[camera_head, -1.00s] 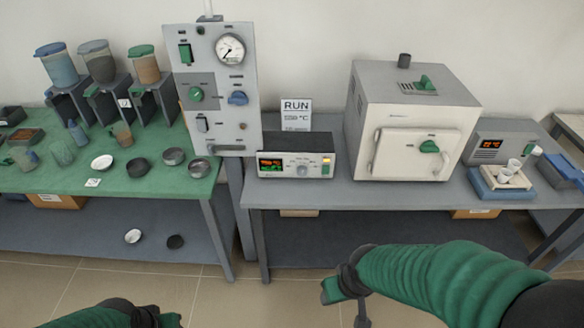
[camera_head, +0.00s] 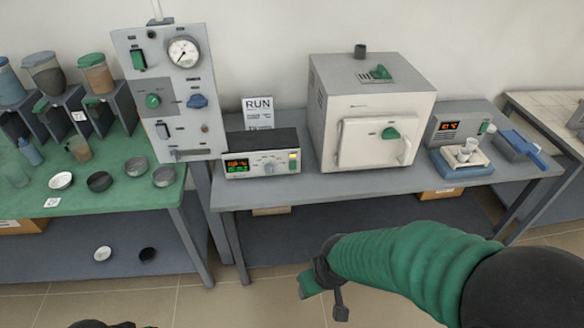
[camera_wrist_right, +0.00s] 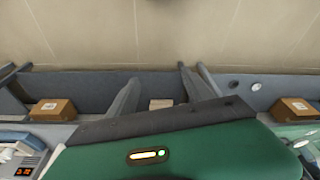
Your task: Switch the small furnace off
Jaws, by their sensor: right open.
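My right gripper (camera_head: 323,290) is open and empty, low in front of the table and apart from the furnace. Only a dark bit of my left arm shows at the bottom edge; its gripper cannot be made out.
A RUN sign (camera_head: 258,112) stands behind the control box. A tall panel (camera_head: 170,95) with a gauge and switches is at left. The table's front strip (camera_head: 300,187) is clear.

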